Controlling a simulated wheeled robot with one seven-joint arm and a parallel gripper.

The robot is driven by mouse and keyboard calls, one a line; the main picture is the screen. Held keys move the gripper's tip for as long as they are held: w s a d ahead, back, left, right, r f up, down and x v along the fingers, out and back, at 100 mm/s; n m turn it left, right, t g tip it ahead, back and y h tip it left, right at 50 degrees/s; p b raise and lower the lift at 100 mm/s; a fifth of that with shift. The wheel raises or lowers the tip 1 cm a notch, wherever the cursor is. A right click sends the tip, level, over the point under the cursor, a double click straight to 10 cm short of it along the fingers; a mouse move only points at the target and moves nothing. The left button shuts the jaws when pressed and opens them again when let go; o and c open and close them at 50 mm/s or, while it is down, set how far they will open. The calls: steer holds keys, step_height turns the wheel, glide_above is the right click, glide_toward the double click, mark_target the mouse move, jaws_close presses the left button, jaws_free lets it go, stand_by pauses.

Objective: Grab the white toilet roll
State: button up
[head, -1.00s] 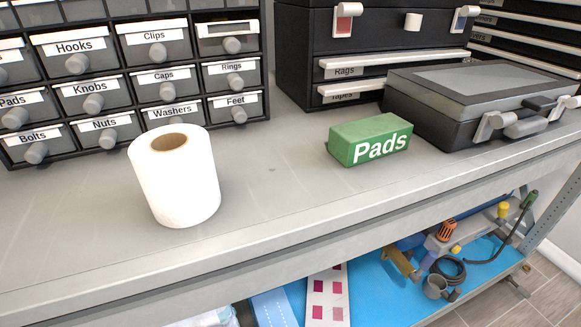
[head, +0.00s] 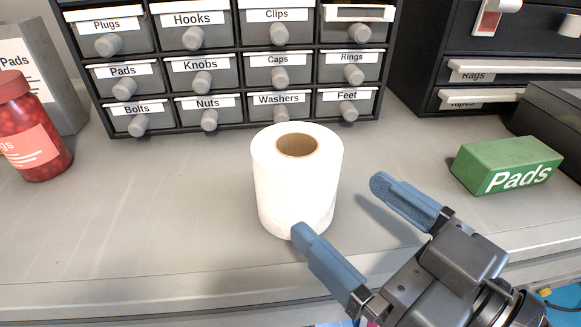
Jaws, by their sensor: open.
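The white toilet roll (head: 295,195) stands upright on the grey shelf near its middle, with its brown core hole facing up. My gripper (head: 337,207) has come in from the lower right, with its two blue fingers spread apart and nothing between them. One fingertip is in front of the roll's lower right side and overlaps it in the picture; I cannot tell whether it touches. The other fingertip is to the right of the roll, with a gap between.
A drawer cabinet (head: 230,106) with labelled drawers stands behind the roll. A green Pads box (head: 507,165) sits to the right, near a dark case (head: 560,120). A red jar (head: 33,130) stands at the far left. The grey shelf (head: 150,220) is clear left of the roll.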

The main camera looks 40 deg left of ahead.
mark_target(328, 197)
steer(key=shift+w+a+p, duration=0.15)
steer(key=shift+a+p, duration=0.1)
steer(key=shift+a, duration=0.8)
steer(key=shift+w+a+p, duration=0.2)
steer(key=shift+a+p, duration=0.05)
steer(key=shift+a, duration=0.8)
steer(key=shift+w+a+p, duration=0.15)
steer(key=shift+a+p, duration=0.1)
steer(key=shift+a, duration=0.8)
steer(key=shift+c, duration=0.5)
steer(key=c, duration=0.6)
